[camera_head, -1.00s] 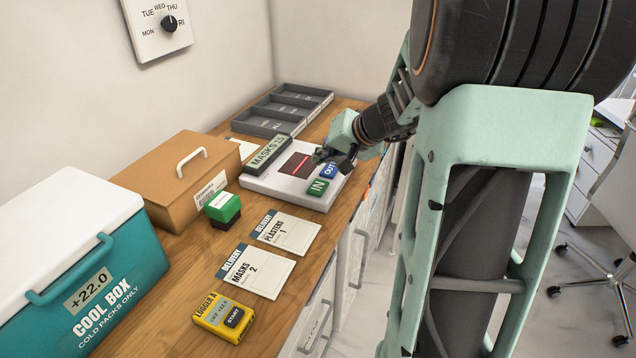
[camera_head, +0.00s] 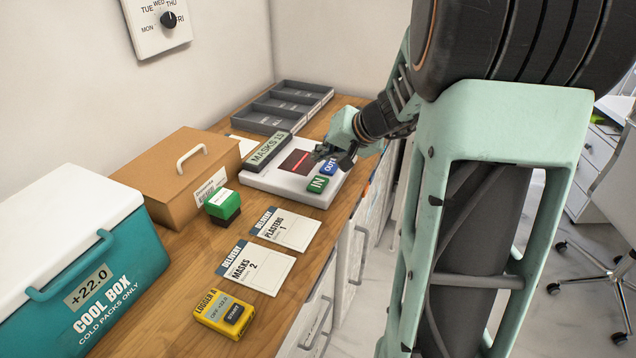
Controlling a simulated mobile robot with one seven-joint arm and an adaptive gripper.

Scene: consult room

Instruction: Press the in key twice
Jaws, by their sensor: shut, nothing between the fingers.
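The green IN key (camera_head: 318,184) sits at the front of a white counter unit (camera_head: 285,184) on the wooden worktop. The blue OUT key (camera_head: 328,168) is just behind it, partly covered by my gripper. The unit has a dark scanner window with a red line and a display (camera_head: 268,149) reading MASKS with a number too small to read surely. My gripper (camera_head: 322,154) is shut and empty, over the back right part of the unit by the OUT key. The IN key shows clear of the fingers. The exact gap between fingertips and unit cannot be told.
Two delivery cards (camera_head: 285,230), a green-topped stamp (camera_head: 223,205) and a yellow logger (camera_head: 224,313) lie in front. A cardboard box (camera_head: 170,170) and cool box (camera_head: 75,265) stand left. A grey divided tray (camera_head: 290,105) is behind. My arm fills the right.

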